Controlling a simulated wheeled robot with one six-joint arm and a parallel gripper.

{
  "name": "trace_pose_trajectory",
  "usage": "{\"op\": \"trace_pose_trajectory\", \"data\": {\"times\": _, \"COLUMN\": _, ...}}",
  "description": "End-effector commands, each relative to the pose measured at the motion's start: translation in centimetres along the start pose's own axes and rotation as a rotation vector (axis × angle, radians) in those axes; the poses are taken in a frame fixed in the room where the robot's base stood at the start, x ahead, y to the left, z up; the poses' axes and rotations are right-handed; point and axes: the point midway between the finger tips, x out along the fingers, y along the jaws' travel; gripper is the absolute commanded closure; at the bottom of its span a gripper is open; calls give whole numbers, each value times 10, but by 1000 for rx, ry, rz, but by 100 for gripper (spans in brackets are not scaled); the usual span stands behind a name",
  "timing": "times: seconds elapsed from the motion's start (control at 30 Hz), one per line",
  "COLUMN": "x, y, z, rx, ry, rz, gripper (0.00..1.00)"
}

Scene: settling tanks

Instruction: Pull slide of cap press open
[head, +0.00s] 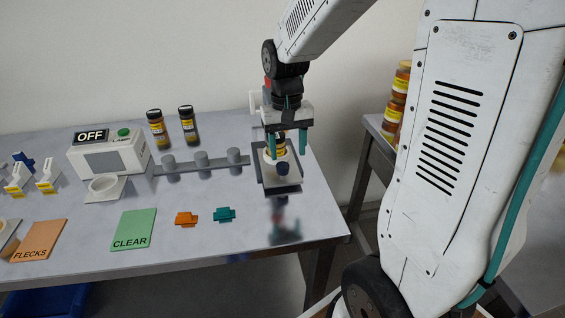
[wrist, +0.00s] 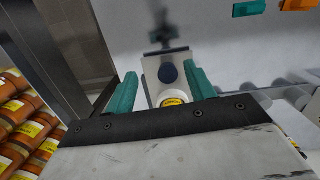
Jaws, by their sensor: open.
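The cap press (head: 262,182) stands at the right end of the grey table, with a pale body on a dark base. A dark blue knob (head: 283,169) is at its front, apparently on the slide; it shows in the wrist view as a dark blue disc (wrist: 168,73) on a pale plate (wrist: 152,68). A jar with a yellow label (head: 280,149) is at the press, partly hidden. My gripper (head: 287,146) points down over the press, its teal fingers open and apart. In the wrist view my gripper (wrist: 161,84) has the knob between and slightly beyond its fingertips, with no clear contact.
A rail with grey round posts (head: 202,162) lies left of the press. Two dark jars (head: 172,128) stand behind it. An OFF box (head: 108,156), a green CLEAR card (head: 133,230) and orange and teal pieces (head: 205,216) are further left. Stacked jars (head: 398,95) stand right.

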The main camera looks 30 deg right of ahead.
Motion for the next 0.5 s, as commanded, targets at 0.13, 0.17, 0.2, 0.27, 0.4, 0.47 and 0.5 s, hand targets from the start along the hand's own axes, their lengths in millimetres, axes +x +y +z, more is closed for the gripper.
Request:
{"op": "trace_pose_trajectory", "data": {"times": 0.13, "x": -6, "y": -4, "z": -33, "rx": 50, "ry": 84, "rz": -15, "gripper": 46}}
{"op": "trace_pose_trajectory", "data": {"times": 0.17, "x": -4, "y": -4, "z": -34, "rx": 57, "ry": 90, "rz": -16, "gripper": 46}}
{"op": "trace_pose_trajectory", "data": {"times": 0.2, "x": -1, "y": -4, "z": -34, "rx": 62, "ry": 92, "rz": -17, "gripper": 46}}
{"op": "trace_pose_trajectory", "data": {"times": 0.27, "x": 6, "y": -4, "z": -35, "rx": 64, "ry": 90, "rz": -16, "gripper": 46}}
{"op": "trace_pose_trajectory", "data": {"times": 0.4, "x": 29, "y": -5, "z": -36, "rx": 63, "ry": 87, "rz": -16, "gripper": 46}}
{"op": "trace_pose_trajectory", "data": {"times": 0.47, "x": 39, "y": -5, "z": -37, "rx": 63, "ry": 88, "rz": -16, "gripper": 46}}
{"op": "trace_pose_trajectory", "data": {"times": 0.5, "x": 45, "y": -5, "z": -37, "rx": 62, "ry": 88, "rz": -16, "gripper": 46}}
